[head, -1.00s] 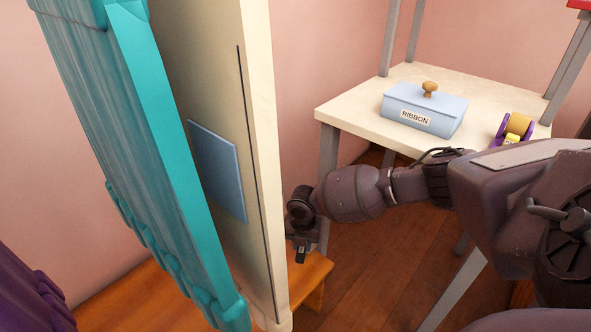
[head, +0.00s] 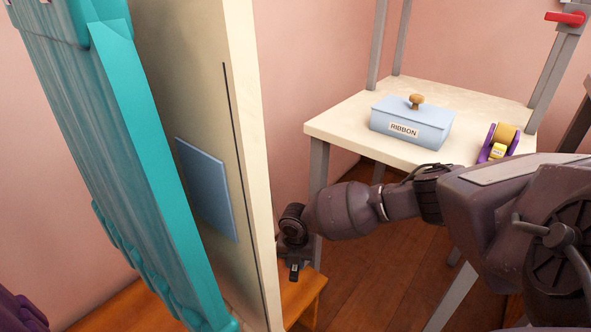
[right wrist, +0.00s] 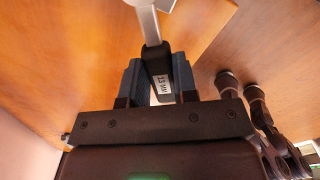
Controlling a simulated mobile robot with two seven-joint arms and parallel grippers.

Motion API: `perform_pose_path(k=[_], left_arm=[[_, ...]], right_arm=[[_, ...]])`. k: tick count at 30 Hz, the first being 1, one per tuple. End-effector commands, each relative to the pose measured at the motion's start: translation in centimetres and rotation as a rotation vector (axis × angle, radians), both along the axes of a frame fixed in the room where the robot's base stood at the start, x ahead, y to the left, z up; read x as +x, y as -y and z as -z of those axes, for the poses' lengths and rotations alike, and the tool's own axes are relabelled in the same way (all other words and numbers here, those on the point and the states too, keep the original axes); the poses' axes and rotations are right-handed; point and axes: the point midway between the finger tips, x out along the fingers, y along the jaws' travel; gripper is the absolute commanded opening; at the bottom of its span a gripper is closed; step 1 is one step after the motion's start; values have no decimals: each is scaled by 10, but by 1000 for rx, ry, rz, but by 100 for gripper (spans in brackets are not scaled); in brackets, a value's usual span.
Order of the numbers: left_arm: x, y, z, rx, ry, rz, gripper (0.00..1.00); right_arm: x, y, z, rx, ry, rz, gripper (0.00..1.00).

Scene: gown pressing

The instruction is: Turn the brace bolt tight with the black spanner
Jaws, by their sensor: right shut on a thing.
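My right gripper (right wrist: 157,78) is shut on the spanner (right wrist: 156,60). The spanner has a black grip marked "13 MM" between the fingers and a silver shank that runs out of the top of the right wrist view, so its far end is cut off. In the head view, my right gripper (head: 294,264) hangs low beside the cream panel's edge, above an orange wooden surface. The spanner is not clear there. I cannot make out the brace bolt in either view. My left gripper is not in view.
A tall cream panel (head: 247,150) with a blue plate (head: 207,187) and teal cloth (head: 135,150) stands left of my right arm. A low wooden piece (head: 304,297) lies below. A cream table (head: 345,128) holds a blue ribbon box (head: 410,124) and a purple-yellow spool (head: 498,143).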

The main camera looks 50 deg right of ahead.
Motion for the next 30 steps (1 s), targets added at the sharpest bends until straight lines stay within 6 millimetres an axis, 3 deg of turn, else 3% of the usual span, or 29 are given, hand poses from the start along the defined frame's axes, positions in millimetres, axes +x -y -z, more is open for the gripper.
perform_pose_path(k=[30], left_arm=[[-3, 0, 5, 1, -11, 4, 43]], right_arm=[[0, 0, 13, 0, 0, 0, 0]])
